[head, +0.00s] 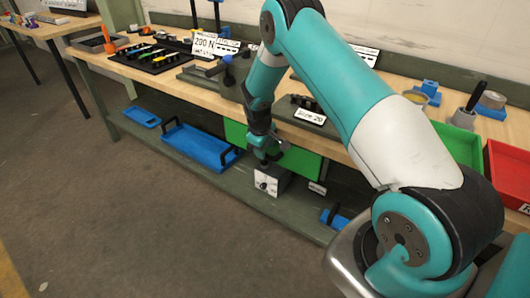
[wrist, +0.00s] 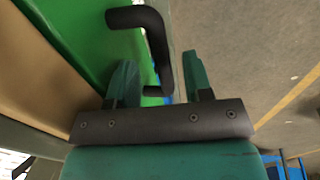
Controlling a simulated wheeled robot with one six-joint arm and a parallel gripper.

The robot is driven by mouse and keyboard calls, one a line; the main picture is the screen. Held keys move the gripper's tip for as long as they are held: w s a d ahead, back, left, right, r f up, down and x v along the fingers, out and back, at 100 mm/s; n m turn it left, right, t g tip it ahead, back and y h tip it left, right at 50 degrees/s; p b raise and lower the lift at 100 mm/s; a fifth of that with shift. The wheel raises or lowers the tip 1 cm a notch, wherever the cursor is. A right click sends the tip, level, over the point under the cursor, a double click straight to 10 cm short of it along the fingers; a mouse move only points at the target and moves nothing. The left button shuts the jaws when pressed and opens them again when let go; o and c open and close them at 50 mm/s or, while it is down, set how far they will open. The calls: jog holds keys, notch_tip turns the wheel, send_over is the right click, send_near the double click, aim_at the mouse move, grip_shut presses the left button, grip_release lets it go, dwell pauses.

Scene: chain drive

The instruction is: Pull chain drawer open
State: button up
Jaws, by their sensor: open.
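The green drawer front (head: 235,132) sits under the bench top, and more of it (head: 302,162) shows to the right of my arm. In the wrist view the green front (wrist: 82,35) is at the left, with a black bent handle (wrist: 156,45) standing out from it. My gripper (wrist: 160,80) is open, one finger on each side of the handle's lower end in the picture. I cannot tell whether either finger touches it. In the head view my gripper (head: 266,152) is in front of the drawer, and the arm hides the handle there.
A dark box with a white label (head: 266,183) stands on the lower shelf just below my gripper. Blue trays (head: 200,147) lie on that shelf to the left. A green bin (head: 458,145) and a red bin (head: 507,172) are at the right. The floor in front is clear.

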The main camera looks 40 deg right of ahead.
jog(key=shift+w+d+f, duration=0.1)
jog(key=shift+d+f, duration=0.05)
jog(key=shift+f, duration=0.55)
jog(key=shift+d+f, duration=0.15)
jog(key=shift+f, duration=0.5)
grip_shut()
jog(key=shift+a, duration=0.15)
